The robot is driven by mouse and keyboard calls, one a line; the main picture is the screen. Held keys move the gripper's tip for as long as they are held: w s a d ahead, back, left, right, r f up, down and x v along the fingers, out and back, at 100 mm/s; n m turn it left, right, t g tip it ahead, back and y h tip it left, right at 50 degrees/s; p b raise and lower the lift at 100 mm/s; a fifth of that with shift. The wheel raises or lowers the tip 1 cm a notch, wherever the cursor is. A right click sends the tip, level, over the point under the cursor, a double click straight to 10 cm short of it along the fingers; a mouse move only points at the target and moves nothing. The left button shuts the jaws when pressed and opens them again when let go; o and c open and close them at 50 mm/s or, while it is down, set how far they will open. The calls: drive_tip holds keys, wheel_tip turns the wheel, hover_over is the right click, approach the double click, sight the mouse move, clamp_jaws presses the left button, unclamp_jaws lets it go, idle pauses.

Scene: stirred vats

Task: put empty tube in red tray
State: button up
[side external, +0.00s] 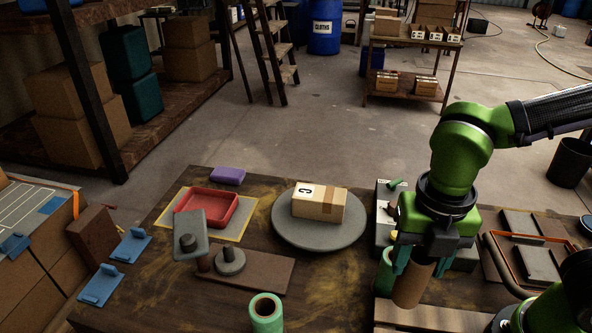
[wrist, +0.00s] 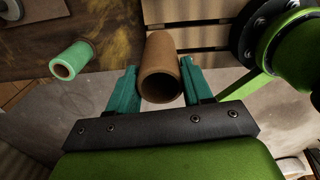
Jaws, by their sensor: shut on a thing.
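My gripper (side external: 420,263) is at the right side of the bench in the side external view, pointing down with teal fingers. It is shut on a brown cardboard tube (side external: 412,285), which hangs slightly tilted below the fingers. In the wrist view the tube (wrist: 160,84) sits between both fingers, its hollow open end facing the camera. The red tray (side external: 235,216) lies at the left of the bench on a yellow-edged mat (side external: 172,222), well away from my gripper. The visible part of its inside looks bare.
A round grey turntable (side external: 318,238) with a carton (side external: 320,203) stands between the tray and my gripper. A grey post device (side external: 190,230) stands in front of the tray. A green roll (side external: 266,314) stands at the front edge. A purple block (side external: 228,175) lies behind the tray.

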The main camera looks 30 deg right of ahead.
drive_tip(key=w+d+r+m, duration=0.1)
drive_tip(key=w+d+m, duration=0.1)
drive_tip(key=w+m, duration=0.6)
drive_tip(key=w+d+r+m, duration=0.2)
drive_tip(key=w+d+m, duration=0.1)
drive_tip(key=m, duration=0.8)
drive_tip(key=w+d+m, duration=0.5)
drive_tip(key=d+m, duration=0.1)
drive_tip(key=m, duration=0.1)
drive_tip(key=n, duration=1)
hover_over(413, 300)
drive_tip(key=w+a, duration=0.1)
drive_tip(key=f, duration=0.3)
drive_tip(key=shift+w+a+f, duration=0.15)
drive_tip(key=shift+w+f, duration=0.05)
drive_tip(key=shift+f, duration=0.1)
drive_tip(key=shift+s+d+f+n, duration=0.3)
drive_tip(key=shift+s+f+n, duration=0.3)
drive_tip(key=shift+s+f, duration=0.3)
wheel_tip(413, 300, down, 4)
drive_tip(key=shift+w+r, duration=0.1)
drive_tip(key=shift+r, duration=0.15)
drive_tip(key=shift+f, duration=2.1)
